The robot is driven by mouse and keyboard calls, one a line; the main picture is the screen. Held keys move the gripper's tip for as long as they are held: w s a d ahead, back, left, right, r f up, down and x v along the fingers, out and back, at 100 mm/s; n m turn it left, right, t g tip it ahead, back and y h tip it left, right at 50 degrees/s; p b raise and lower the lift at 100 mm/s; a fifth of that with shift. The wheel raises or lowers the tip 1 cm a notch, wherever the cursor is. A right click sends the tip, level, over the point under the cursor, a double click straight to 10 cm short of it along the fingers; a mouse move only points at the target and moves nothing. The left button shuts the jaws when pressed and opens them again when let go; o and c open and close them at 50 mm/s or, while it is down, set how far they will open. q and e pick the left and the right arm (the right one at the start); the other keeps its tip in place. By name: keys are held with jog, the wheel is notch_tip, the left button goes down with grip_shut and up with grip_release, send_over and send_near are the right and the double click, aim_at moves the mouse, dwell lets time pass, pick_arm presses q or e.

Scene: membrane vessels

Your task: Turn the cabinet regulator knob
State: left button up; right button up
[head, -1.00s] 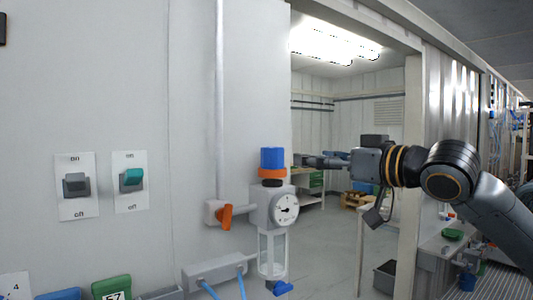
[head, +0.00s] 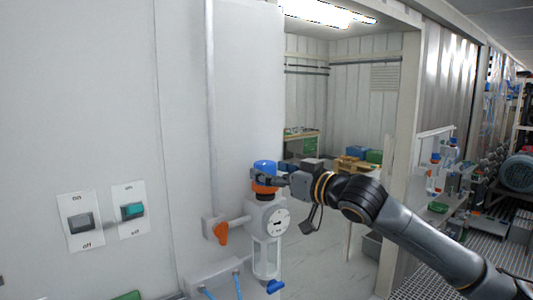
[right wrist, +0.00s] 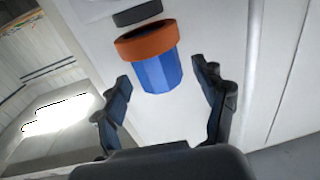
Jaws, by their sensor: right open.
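The regulator knob (head: 264,166) is blue, above an orange collar (head: 264,187) on the regulator with a round gauge (head: 277,222), on the white wall. My right gripper (head: 262,178) is at the height of the knob and collar, reaching in from the right and partly covering them. In the right wrist view the blue knob (right wrist: 160,73) shows between the two spread fingers of my right gripper (right wrist: 163,80), with a visible gap on each side. The gripper is open and holds nothing. My left gripper is not in view.
An orange valve handle (head: 221,232) sits on the pipe left of the regulator. Two wall switches, one grey (head: 81,222) and one teal (head: 132,210), are at left. A clear bowl hangs under the regulator, with a blue tap (head: 274,286). A doorway opens to the right.

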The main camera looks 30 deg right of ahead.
jog(key=shift+w+a+p, duration=0.15)
jog(key=shift+w+p, duration=0.3)
jog(key=shift+w, duration=0.7)
jog(key=shift+f, duration=0.1)
jog(key=c, duration=1.2)
jog(key=shift+o, duration=0.2)
jog(key=shift+a+m+h+b, duration=0.15)
jog(key=shift+m+h+b, duration=0.3)
jog(key=shift+h, duration=0.35)
jog(key=shift+m+h, duration=0.85)
jog(key=shift+h, duration=0.35)
jog(key=shift+m+h, duration=0.5)
jog(key=shift+h, duration=0.3)
